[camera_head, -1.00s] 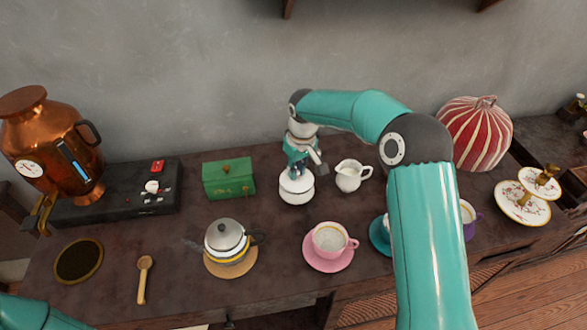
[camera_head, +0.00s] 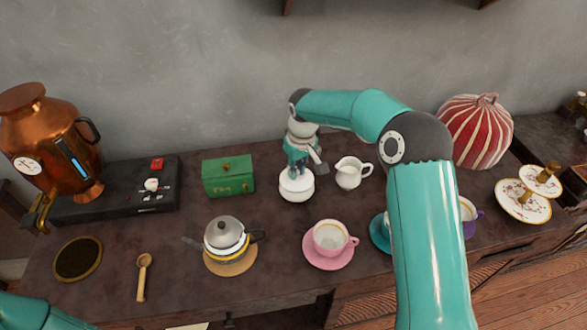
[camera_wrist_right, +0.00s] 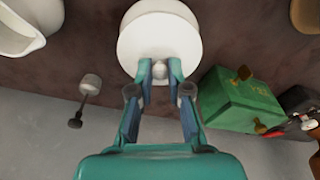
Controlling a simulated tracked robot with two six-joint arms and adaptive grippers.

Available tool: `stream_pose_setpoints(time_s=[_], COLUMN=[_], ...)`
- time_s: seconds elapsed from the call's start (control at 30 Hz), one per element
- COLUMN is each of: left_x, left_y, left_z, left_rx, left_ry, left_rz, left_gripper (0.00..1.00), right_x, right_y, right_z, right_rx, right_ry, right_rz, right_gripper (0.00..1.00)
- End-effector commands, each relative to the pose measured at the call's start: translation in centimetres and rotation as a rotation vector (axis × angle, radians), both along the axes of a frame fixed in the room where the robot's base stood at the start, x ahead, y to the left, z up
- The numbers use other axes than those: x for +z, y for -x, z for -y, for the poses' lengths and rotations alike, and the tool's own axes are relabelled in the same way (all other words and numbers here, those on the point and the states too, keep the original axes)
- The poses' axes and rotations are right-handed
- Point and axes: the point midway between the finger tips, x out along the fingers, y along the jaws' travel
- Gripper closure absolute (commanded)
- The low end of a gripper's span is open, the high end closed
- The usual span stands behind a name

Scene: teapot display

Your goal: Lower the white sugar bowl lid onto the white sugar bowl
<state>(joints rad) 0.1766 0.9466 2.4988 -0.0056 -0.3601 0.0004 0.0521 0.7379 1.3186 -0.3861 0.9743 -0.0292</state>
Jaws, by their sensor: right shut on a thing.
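The white sugar bowl (camera_head: 296,191) stands mid-table in the head view. My right gripper (camera_head: 297,172) is directly above it, pointing down. In the right wrist view my right gripper (camera_wrist_right: 160,74) is shut on the small knob of the white sugar bowl lid (camera_wrist_right: 158,44). The lid looks level and covers most of the bowl, whose white edge (camera_wrist_right: 160,6) shows just past it. The lid is at the bowl's top; I cannot tell whether it rests on the rim or hovers slightly. My left gripper is outside the views.
A white creamer (camera_head: 349,174) stands close right of the bowl. A green box (camera_head: 228,176) is to the left. A pink cup (camera_head: 331,238) and a grey-lidded teapot (camera_head: 226,238) stand in front. A small pale-headed item (camera_wrist_right: 90,84) is behind the bowl.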

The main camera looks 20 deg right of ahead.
Motion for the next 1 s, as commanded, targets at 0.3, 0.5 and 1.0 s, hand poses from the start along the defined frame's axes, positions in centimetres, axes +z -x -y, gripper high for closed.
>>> stream_pose_setpoints(time_s=[0.3,0.5,1.0], left_x=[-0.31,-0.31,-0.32], left_y=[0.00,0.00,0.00], left_z=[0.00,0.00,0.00], left_rx=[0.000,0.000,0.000], left_ry=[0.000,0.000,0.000], left_rz=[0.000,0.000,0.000], left_gripper=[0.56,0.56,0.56], right_x=[-0.48,-0.47,-0.52], right_y=[0.00,0.00,0.02], right_z=[0.02,0.01,0.01], right_rx=[0.000,0.000,0.000], right_ry=[0.000,0.000,0.000], right_rz=[0.000,0.000,-0.001], right_gripper=[1.00,0.80,0.32])
